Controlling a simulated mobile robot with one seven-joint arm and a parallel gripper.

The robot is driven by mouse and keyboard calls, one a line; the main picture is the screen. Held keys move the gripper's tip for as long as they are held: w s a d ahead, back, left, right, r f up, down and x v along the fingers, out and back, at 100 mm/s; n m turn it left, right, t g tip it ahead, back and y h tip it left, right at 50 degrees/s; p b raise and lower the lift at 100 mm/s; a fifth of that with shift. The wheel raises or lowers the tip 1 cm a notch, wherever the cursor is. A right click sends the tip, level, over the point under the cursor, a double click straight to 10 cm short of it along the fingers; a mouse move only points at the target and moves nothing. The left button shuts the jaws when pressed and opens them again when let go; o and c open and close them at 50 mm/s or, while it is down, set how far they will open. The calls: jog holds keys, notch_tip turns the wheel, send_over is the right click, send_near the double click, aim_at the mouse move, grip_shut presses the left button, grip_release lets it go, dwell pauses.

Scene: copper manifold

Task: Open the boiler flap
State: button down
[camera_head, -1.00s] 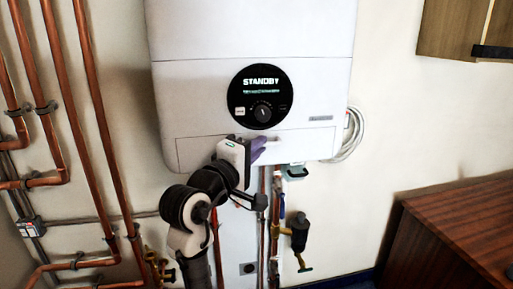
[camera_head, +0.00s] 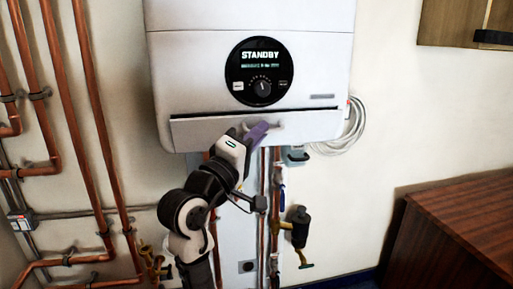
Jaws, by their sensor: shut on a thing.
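The white boiler (camera_head: 205,65) hangs on the wall, with a round black display (camera_head: 260,72) reading STANDBY. Its flap (camera_head: 205,134) is the wide white panel across the bottom front. The flap's upper edge stands out from the boiler body, so the flap is tilted partly open. My gripper (camera_head: 262,130) has purple fingers and reaches up from below. It is shut on the flap's handle (camera_head: 275,126) near the middle of the panel. The fingers hide part of the handle.
Copper pipes (camera_head: 75,120) run along the left wall. More pipes and valves (camera_head: 298,228) hang below the boiler, close to my arm. A coiled white hose (camera_head: 352,125) is at the boiler's right. A wooden cabinet (camera_head: 460,230) stands at lower right.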

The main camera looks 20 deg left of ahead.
notch_tip(320, 180, down, 7)
jog(key=s+m+h+b, duration=0.1)
jog(key=m+h+b, duration=0.7)
jog(key=b, duration=0.9)
jog(key=shift+d+m+t, duration=0.3)
jog(key=shift+d+m, duration=0.1)
jog(key=shift+m, duration=0.7)
jog(key=shift+a+f, duration=0.1)
jog(key=shift+f, duration=0.15)
jog(key=c, duration=1.5)
grip_release()
jog(key=shift+w+a+f, duration=0.1)
jog(key=b+v, duration=0.2)
jog(key=v, duration=1.1)
jog(key=shift+s+f, duration=0.2)
jog(key=shift+s, duration=0.2)
